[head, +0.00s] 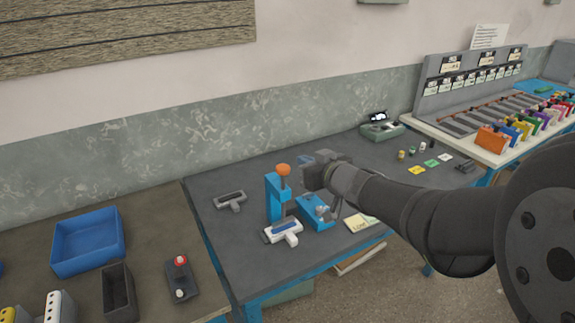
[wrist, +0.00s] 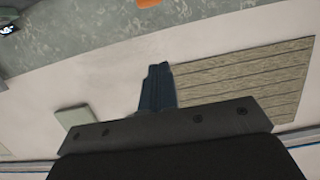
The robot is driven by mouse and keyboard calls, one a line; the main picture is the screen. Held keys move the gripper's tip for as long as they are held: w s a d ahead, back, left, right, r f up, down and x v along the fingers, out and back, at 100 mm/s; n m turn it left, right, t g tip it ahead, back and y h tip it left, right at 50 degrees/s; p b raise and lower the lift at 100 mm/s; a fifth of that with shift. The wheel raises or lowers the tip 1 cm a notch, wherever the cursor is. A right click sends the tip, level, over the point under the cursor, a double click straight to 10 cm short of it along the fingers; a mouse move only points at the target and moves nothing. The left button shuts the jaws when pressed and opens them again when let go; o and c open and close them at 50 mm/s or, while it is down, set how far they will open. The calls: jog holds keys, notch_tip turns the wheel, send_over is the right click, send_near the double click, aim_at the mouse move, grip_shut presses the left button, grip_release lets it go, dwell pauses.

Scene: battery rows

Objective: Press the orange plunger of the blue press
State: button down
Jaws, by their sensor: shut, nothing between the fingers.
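The blue press (head: 273,198) stands upright on the dark grey table, with its orange plunger (head: 283,170) on top, raised above the frame. A sliver of orange, likely the plunger (wrist: 148,3), shows at the top edge of the wrist view. My gripper (head: 305,160) is just right of the plunger in the head view, roughly level with it. In the wrist view its dark blue fingers (wrist: 158,68) are together, with nothing between them. I see a small gap between gripper and plunger in the head view; their depth apart is hard to tell.
A white T-shaped part (head: 284,233) is at the press's foot. A grey T-shaped part (head: 231,200) lies to its left. A blue tray (head: 88,243) is on the left table.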

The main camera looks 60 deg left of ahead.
jog(key=a+f, duration=0.6)
jog(key=a, duration=0.3)
jog(key=shift+a+f, duration=0.2)
jog(key=shift+a, duration=0.15)
